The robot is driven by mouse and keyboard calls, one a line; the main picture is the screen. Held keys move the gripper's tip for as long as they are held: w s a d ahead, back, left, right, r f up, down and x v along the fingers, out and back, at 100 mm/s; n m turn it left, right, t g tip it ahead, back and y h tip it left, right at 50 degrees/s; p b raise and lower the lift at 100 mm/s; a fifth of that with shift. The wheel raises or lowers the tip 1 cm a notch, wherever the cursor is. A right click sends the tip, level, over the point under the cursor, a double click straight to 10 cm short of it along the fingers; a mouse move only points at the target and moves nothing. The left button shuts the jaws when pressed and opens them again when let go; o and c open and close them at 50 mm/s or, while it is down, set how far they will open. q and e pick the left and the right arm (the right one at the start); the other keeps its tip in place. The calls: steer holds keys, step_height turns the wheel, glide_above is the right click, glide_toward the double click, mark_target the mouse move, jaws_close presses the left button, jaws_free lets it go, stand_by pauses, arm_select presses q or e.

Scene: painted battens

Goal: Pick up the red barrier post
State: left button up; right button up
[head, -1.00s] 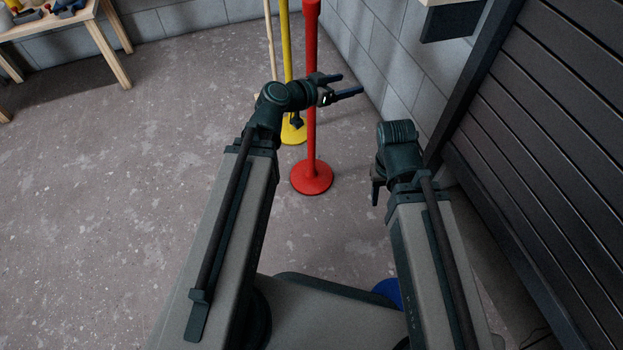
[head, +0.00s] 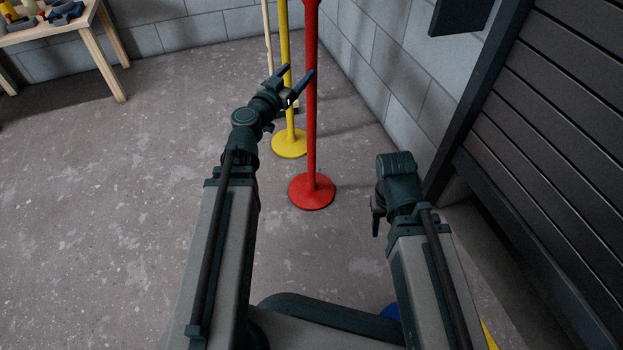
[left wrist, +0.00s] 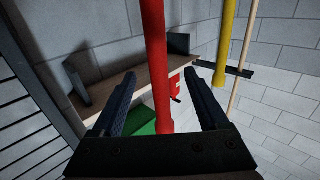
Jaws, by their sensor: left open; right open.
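The red barrier post (head: 311,130) stands upright on its round red base, ahead of me; its top is cut off in the head view. My left gripper (head: 298,72) is open at the post's left, and one finger's tip overlaps the post in the picture. In the left wrist view the red post (left wrist: 153,40) runs between the two open fingers of my left gripper (left wrist: 160,76). I cannot tell how deep it sits between them; no contact shows. My right gripper (head: 377,215) hangs low at the right, empty, mostly hidden by its wrist.
A yellow post (head: 289,110) stands just behind the red one, with a wooden pole (head: 267,35) beside it. A block wall (head: 375,60) and a dark slatted shutter (head: 560,130) bound the right. A wooden table (head: 90,40) is far left. The floor at left is clear.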

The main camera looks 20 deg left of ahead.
arm_select(q)
steer(key=w+d, duration=0.1)
steer(key=w, duration=0.6)
steer(key=w+d, duration=0.1)
steer(key=w, duration=0.3)
steer(key=shift+w+d, duration=0.3)
steer(key=shift+w, duration=0.05)
steer(key=shift+s+r, duration=0.1)
jaws_close()
stand_by(0.9)
